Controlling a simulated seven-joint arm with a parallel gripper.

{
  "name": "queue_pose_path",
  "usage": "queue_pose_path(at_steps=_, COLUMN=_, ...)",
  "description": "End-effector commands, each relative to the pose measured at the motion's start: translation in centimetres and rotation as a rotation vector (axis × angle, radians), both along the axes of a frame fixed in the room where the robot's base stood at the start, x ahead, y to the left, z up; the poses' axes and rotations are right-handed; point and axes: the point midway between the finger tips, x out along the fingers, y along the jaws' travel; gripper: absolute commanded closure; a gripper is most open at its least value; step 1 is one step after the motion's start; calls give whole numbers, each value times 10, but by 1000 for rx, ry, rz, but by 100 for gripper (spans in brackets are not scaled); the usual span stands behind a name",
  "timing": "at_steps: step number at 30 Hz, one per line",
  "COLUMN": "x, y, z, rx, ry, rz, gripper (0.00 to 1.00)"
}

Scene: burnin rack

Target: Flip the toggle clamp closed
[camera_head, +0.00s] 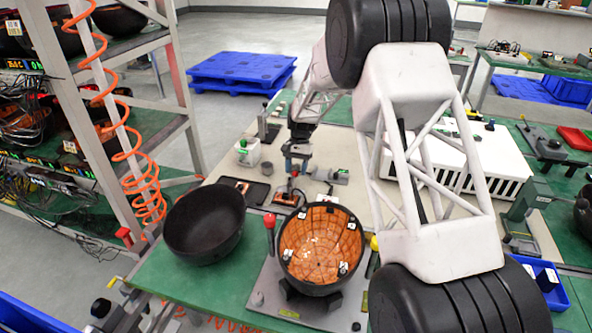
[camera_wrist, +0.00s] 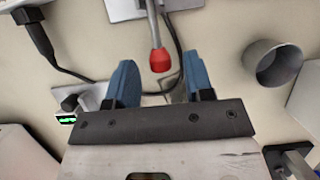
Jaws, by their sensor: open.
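A clamp handle with a red grip (camera_wrist: 159,60) and a grey metal arm enters from the top of the wrist view. Its red end appears between the blue fingers of my gripper (camera_wrist: 160,78), with space on both sides. I cannot tell the depth between them or whether they touch. My gripper is open and empty. In the head view my gripper (camera_head: 296,164) is low over the bench, and a small red spot, likely the grip, shows just below it. The clamp's base is mostly out of the wrist view, so its position is unclear.
A black bowl (camera_head: 204,224) and an orange-lined round bowl (camera_head: 322,243) on a fixture stand in front. A red-knobbed lever (camera_head: 269,222) is beside the latter. A grey cup (camera_wrist: 272,63) and black cable (camera_wrist: 38,38) flank my gripper. A white case (camera_head: 485,160) is right.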

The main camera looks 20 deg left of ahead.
Motion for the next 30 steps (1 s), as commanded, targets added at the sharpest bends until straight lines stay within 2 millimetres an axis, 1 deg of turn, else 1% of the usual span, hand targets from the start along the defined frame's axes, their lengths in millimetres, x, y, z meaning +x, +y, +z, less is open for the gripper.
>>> queue_pose_path(at_steps=4, x=-2, y=0, z=-4, rx=0, ry=0, rz=0, gripper=52)
queue_pose_path(at_steps=11, x=-2, y=0, z=-5, rx=0, ry=0, rz=0, gripper=52)
queue_pose_path(at_steps=12, x=-2, y=0, z=-5, rx=0, ry=0, rz=0, gripper=54)
queue_pose_path(at_steps=17, x=-2, y=0, z=-5, rx=0, ry=0, rz=0, gripper=78)
queue_pose_path(at_steps=21, x=-2, y=0, z=-5, rx=0, ry=0, rz=0, gripper=100)
queue_pose_path(at_steps=30, x=-2, y=0, z=-5, rx=0, ry=-3, rz=0, gripper=100)
